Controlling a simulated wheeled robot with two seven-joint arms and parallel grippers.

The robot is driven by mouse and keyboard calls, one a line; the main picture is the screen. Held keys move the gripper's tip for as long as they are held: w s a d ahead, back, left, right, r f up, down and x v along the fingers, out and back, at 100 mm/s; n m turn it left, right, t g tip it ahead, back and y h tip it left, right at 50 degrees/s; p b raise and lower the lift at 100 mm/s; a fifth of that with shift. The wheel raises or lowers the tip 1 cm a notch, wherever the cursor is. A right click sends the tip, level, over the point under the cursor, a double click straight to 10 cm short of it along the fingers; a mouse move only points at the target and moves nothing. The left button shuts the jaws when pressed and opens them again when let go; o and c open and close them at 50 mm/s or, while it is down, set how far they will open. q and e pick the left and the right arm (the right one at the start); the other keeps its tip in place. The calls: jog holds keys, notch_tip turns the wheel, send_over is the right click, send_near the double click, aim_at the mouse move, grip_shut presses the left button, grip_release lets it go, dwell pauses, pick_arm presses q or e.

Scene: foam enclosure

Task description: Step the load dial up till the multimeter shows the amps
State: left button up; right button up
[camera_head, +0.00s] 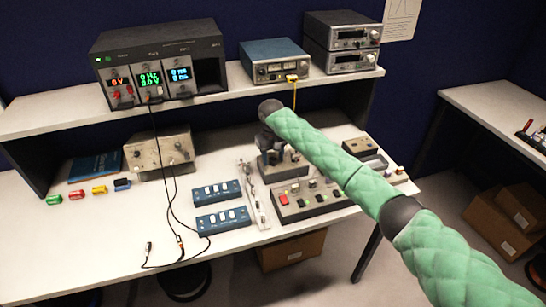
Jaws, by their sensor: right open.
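A black rack unit (160,65) stands at the left of the shelf with modules that have lit displays. One display is red (118,81), one green (150,77) and one blue (180,74); their small digits are hard to read. I cannot tell which one is the multimeter. My right arm, in a green quilted sleeve, reaches in from the lower right. My right gripper (271,157) is open, pointing down above a small dark-topped box (289,170) on the bench. The arm and gripper hide part of this box, and no load dial is clearly made out. My left gripper is out of view.
A blue-topped instrument (274,63) and two stacked grey units (342,45) share the shelf. A button panel (311,200), blue switch boxes (220,206) and a beige knob box (160,152) stand on the bench. Black leads (172,200) hang down. The bench's front left is clear.

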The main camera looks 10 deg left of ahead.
aim_at(272, 159)
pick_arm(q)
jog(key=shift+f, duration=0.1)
pick_arm(e)
jog(key=shift+r+b, duration=0.3)
notch_tip(272, 159, up, 5)
jog(key=shift+a+b, duration=0.1)
jog(key=shift+b, duration=1)
pick_arm(q)
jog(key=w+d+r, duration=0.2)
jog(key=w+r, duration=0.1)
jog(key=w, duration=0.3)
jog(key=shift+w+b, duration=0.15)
jog(key=shift+b, duration=0.15)
pick_arm(e)
jog(key=shift+r, duration=1.1)
jog(key=shift+s, duration=0.1)
